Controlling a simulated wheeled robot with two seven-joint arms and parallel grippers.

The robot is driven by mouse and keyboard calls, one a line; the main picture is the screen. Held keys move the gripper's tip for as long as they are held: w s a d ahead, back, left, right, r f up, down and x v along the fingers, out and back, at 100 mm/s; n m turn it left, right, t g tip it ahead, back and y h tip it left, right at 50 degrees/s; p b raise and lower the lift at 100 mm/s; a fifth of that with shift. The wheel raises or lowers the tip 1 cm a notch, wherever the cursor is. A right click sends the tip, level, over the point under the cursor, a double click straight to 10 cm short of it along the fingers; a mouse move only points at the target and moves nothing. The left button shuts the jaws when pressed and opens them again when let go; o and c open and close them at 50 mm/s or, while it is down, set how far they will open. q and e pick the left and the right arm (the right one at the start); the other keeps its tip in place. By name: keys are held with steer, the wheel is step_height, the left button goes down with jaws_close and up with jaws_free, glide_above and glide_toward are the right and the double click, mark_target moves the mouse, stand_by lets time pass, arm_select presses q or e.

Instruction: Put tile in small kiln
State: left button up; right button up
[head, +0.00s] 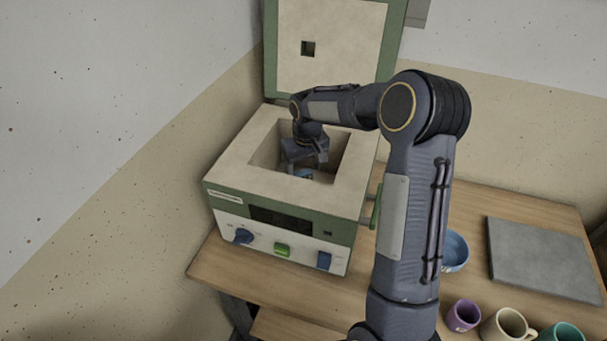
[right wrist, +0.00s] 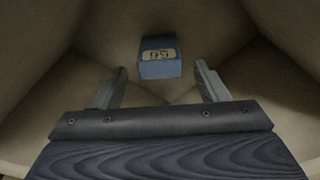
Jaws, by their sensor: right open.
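The small kiln (head: 233,175) stands on the table with its lid (head: 340,45) raised. My right arm reaches over it, and my right gripper (head: 306,165) is inside the square chamber. In the right wrist view the right gripper (right wrist: 160,88) is open, its two fingers wide apart with nothing between them. The blue tile (right wrist: 160,68), with a pale marked label, lies in the chamber just beyond the fingertips, apart from both. A bit of the blue tile (head: 304,174) shows below the gripper in the head view. My left gripper is not in view.
A blue bowl (head: 455,250) stands right of the kiln, partly behind my arm. A grey slab (head: 543,258) lies farther right. A purple mug (head: 463,315), a cream mug (head: 507,325) and a teal mug (head: 562,333) stand at the front. The chamber walls surround the gripper closely.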

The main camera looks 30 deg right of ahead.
step_height(320, 180, up, 8)
steer(key=s, duration=0.1)
steer(key=s+a+r, duration=0.2)
steer(key=s, duration=0.3)
steer(key=s+a+r+t+y, duration=0.1)
steer(key=s+a+r, duration=0.1)
steer(key=s, duration=0.4)
steer(key=s+a+r+t+y, duration=0.1)
steer(key=s+a+r, duration=0.1)
steer(key=s, duration=0.3)
steer(key=shift+s+a+r, duration=0.1)
steer(key=shift+s+a, duration=0.1)
steer(key=s+a+f+t+y, duration=0.1)
steer(key=s+a+f, duration=0.1)
steer(key=s, duration=0.4)
steer(key=s+a+f+t+y, duration=0.1)
steer(key=s+a+f, duration=0.1)
steer(key=s+a, duration=0.3)
steer(key=shift+s+f+m, duration=0.35)
steer(key=shift+s+m, duration=0.05)
steer(key=shift+s, duration=0.5)
